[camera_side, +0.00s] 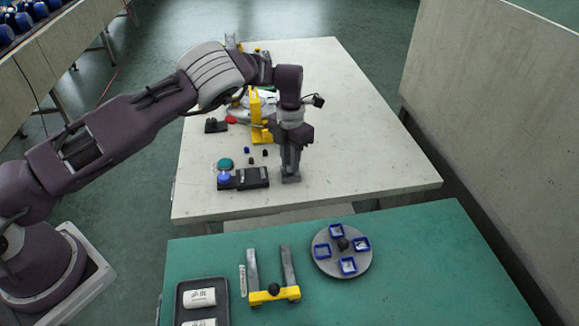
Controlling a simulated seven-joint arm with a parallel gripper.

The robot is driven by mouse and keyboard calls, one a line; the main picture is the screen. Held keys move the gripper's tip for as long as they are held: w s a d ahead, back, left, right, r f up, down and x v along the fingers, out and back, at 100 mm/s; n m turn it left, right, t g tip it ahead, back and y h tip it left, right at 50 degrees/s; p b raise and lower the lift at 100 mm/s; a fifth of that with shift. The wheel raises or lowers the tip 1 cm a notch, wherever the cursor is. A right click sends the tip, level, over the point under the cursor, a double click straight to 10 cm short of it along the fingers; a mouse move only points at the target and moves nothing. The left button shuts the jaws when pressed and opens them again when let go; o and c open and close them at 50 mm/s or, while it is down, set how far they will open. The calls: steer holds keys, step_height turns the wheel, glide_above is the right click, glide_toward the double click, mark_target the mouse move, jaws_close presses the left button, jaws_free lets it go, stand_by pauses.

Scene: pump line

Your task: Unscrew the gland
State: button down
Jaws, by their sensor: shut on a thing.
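My gripper (290,169) points straight down over the near right part of the pale table (363,160). Its fingers are shut at a small grey piece (291,179) low at the table top. The fingers hide most of what is between them. I cannot tell whether this piece is the gland. A yellow bracket (256,104) with grey and white parts stands farther back, partly hidden behind my arm.
A dark box (253,178) with a blue knob (224,176) lies left of my gripper, near a green disc (225,163). A red disc (231,119) lies behind. The green bench in front holds a yellow fork (273,294) and a round plate (325,267). The pale table's right side is clear.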

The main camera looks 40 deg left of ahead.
steer(key=n, duration=0.2)
steer(key=shift+n, duration=0.4)
steer(key=n, duration=0.3)
steer(key=shift+s+a+f+n, duration=0.1)
steer(key=shift+a+f+n, duration=0.1)
steer(key=shift+n, duration=0.2)
steer(key=shift+d+r, duration=0.2)
steer(key=c, duration=1.5)
jaws_free()
steer(key=shift+r, duration=2.3)
